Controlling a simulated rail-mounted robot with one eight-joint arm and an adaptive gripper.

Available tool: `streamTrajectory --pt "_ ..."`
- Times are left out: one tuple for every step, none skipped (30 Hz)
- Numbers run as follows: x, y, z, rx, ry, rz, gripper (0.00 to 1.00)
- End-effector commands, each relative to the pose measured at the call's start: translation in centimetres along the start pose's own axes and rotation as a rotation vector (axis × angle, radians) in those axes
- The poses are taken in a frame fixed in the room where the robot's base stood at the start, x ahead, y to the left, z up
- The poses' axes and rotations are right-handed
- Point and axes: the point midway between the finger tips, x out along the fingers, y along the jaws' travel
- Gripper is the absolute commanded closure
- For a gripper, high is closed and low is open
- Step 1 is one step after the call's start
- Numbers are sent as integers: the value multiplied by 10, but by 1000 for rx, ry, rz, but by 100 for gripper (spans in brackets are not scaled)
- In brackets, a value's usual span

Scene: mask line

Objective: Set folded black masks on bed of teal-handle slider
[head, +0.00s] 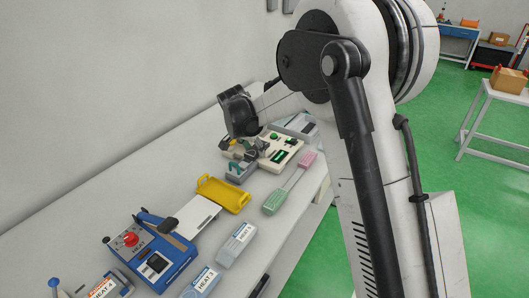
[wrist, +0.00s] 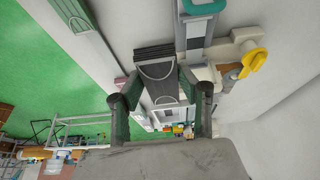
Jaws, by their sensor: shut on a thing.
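My gripper (wrist: 158,82) is shut on the folded black masks (wrist: 154,58), a dark flat stack with pale ear loops showing between the two fingers in the wrist view. The teal handle (wrist: 203,6) is at the top of the wrist view, on a grey slider (wrist: 194,32) just right of the masks. The masks look close beside the slider; I cannot tell whether they touch it. In the head view my gripper (head: 240,150) is low over the far part of the bench, and the masks cannot be made out there.
A cream machine (head: 287,143) with green parts stands by my gripper. A yellow knob (wrist: 254,63) is right of the slider.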

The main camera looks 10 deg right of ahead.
Motion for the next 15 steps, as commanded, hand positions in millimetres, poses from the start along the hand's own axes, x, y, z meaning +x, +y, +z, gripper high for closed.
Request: streamTrajectory --pt "-1 -12 -6 -1 0 0 80" --pt "1 -19 -8 -1 0 0 80" --pt "4 -26 -11 0 0 0 80" --pt "6 -32 -13 0 0 0 80" --pt "8 -37 -15 0 0 0 80" --pt "10 -43 -16 0 0 0 80" --pt "12 -47 -18 0 0 1 80" --pt "13 -50 -19 0 0 1 80" --pt "16 -54 -20 0 0 1 80" --pt "17 -57 -20 0 0 1 80" --pt "18 -60 -21 0 0 1 80" --pt "20 -62 -22 0 0 1 80" --pt "21 -64 -22 0 0 1 80" --pt "22 -65 -22 0 0 1 80" --pt "22 -66 -22 0 0 1 80"
